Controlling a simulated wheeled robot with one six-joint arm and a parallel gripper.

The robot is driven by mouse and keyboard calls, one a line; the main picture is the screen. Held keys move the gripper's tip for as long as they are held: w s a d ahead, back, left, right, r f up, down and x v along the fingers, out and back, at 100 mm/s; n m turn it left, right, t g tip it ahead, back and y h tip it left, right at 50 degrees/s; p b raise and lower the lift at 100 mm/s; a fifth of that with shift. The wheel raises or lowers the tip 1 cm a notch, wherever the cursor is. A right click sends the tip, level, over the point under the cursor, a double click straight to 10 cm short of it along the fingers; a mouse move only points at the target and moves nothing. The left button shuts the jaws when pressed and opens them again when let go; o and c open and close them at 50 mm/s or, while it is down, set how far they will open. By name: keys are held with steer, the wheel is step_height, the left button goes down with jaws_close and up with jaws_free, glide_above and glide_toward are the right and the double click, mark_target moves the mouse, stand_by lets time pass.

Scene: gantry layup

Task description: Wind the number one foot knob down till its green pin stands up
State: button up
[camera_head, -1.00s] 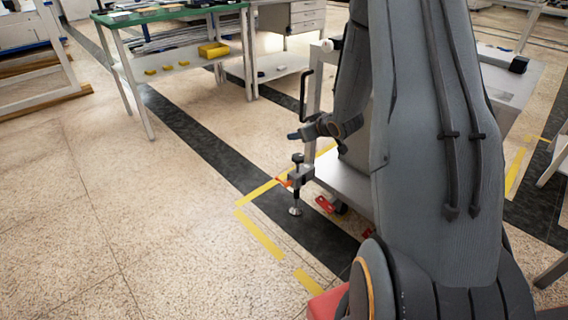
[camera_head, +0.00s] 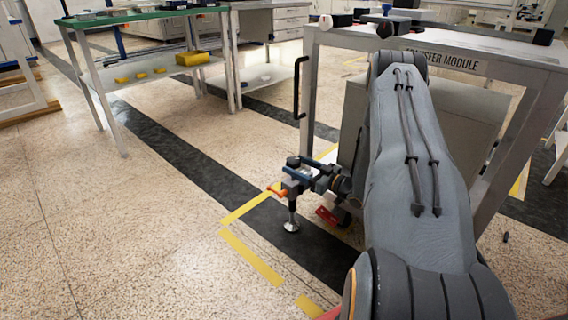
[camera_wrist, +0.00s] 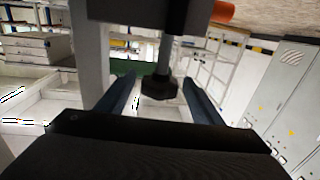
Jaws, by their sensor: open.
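A dark foot knob (camera_head: 293,162) tops a vertical screw whose round metal foot (camera_head: 291,226) is near the floor. I cannot read its number. An orange part (camera_head: 276,190) sticks out left of the bracket; it also shows in the wrist view (camera_wrist: 222,12). My gripper (camera_head: 306,170) is open at the knob's height. In the wrist view, the knob (camera_wrist: 159,88) on its thin shaft appears between the two blue fingers (camera_wrist: 159,98), with gaps on both sides. I cannot tell whether it is fully within their reach. No green pin can be made out.
The transfer module cart (camera_head: 487,52) stands behind my arm, with a black handle (camera_head: 299,88) on its left post. A red pedal (camera_head: 327,216) is low beside the foot. Yellow tape (camera_head: 250,255) marks the floor. The floor to the left is clear up to the green-topped bench (camera_head: 140,16).

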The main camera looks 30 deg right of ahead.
steer(key=b+x, duration=0.2)
steer(key=x, duration=0.4)
steer(key=shift+w+a, duration=0.1)
steer(key=shift+w, duration=0.05)
steer(key=c, duration=1)
steer(key=shift+c, duration=0.2)
steer(key=shift+h, duration=0.3)
